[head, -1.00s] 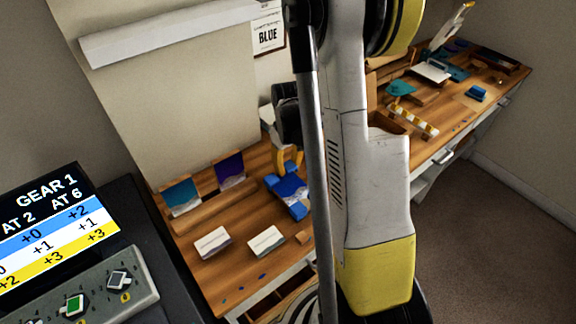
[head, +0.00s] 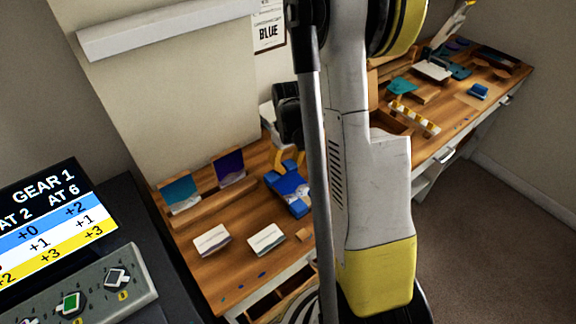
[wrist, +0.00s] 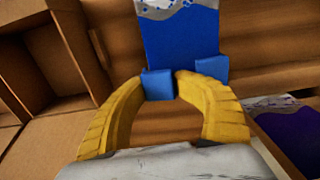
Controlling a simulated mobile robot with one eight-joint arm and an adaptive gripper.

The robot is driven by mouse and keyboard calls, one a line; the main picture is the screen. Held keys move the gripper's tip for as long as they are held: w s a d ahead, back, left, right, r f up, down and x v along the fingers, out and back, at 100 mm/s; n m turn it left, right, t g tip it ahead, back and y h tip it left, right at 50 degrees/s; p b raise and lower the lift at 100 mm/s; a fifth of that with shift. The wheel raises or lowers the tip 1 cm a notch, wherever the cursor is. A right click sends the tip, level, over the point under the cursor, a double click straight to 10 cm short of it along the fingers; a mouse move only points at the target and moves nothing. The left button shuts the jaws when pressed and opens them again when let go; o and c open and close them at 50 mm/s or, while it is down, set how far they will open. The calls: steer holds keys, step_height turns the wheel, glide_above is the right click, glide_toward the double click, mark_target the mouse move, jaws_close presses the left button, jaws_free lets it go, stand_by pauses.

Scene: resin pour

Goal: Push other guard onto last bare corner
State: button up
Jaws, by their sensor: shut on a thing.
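The blue panel with a white wavy pattern (wrist: 180,35) lies on the wooden bench; it also shows in the head view (head: 291,184). In the wrist view, a blue guard (wrist: 158,86) is between my yellow fingertips at the panel's near left corner. My gripper (wrist: 167,78) is shut on it. The guard appears to meet the corner, but I cannot tell how far it is on. A second blue guard (wrist: 212,69) sits on the panel's near right corner. The head view also shows blue guard material at the panel's front (head: 300,210). My gripper hides part of the panel there.
A teal panel (head: 181,192) and a purple panel (head: 229,167) stand in a wooden rack behind. Two pale blocks (head: 212,240) (head: 267,239) lie in front. Open wooden compartments (wrist: 45,60) are at left in the wrist view.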

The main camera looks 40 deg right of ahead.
steer(key=shift+s+f, duration=0.15)
steer(key=shift+s, duration=0.05)
steer(key=o, duration=1.3)
steer(key=shift+d, duration=0.1)
steer(key=shift+r, duration=0.3)
step_height(320, 180, up, 8)
steer(key=p, duration=0.5)
steer(key=shift+w+f+p, duration=0.1)
steer(key=shift+f+p, duration=0.1)
steer(key=shift+p, duration=0.15)
jaws_close()
steer(key=shift+a+f, duration=0.1)
steer(key=shift+a, duration=0.1)
